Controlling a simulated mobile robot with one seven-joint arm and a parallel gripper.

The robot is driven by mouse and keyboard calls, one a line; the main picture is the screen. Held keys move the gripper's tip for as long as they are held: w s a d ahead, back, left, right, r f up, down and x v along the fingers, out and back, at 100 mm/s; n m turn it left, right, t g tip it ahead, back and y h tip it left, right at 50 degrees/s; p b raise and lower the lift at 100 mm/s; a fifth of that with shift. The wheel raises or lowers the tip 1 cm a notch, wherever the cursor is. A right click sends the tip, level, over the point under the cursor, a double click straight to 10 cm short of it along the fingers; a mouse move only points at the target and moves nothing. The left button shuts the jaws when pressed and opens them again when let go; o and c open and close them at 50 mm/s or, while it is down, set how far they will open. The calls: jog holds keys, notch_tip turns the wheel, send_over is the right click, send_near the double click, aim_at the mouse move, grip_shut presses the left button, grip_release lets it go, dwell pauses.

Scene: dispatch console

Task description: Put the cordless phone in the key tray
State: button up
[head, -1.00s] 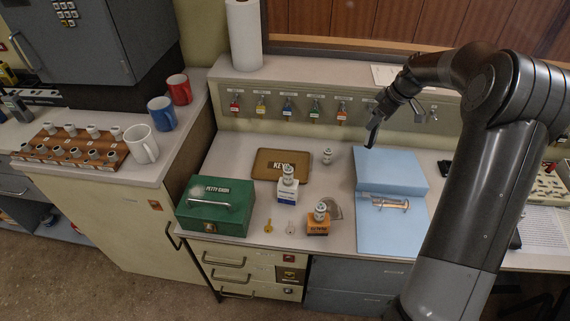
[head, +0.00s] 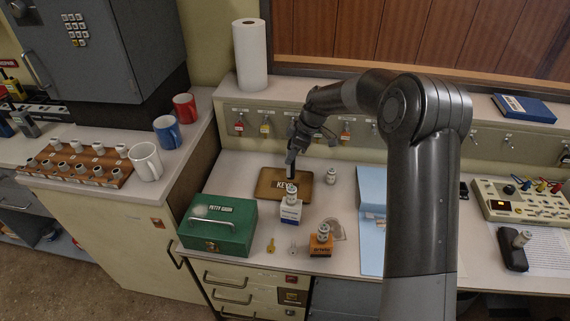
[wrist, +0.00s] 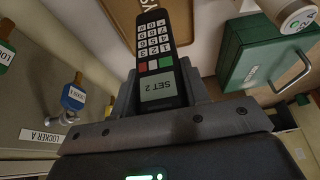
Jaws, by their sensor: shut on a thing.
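My gripper (head: 291,155) is shut on the black cordless phone (wrist: 158,60), whose keypad and "SET 2" display face the wrist camera. In the head view the phone (head: 290,171) hangs down from the fingers, mostly hidden. I cannot tell the exact gap between the phone and the tray. Part of the tray with its lettering also shows at the top of the wrist view (wrist: 143,8).
A white-and-blue box (head: 290,212) topped by a small cylinder stands close in front of the tray. A green petty cash box (head: 235,238), an orange box (head: 320,250) and loose keys (head: 271,246) are nearby. Another small cylinder (head: 331,176) stands right of the tray.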

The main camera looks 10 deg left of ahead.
jog(key=shift+x, duration=2.9)
jog(key=shift+w+f, duration=0.15)
jog(key=shift+w, duration=0.05)
jog(key=o, duration=1.1)
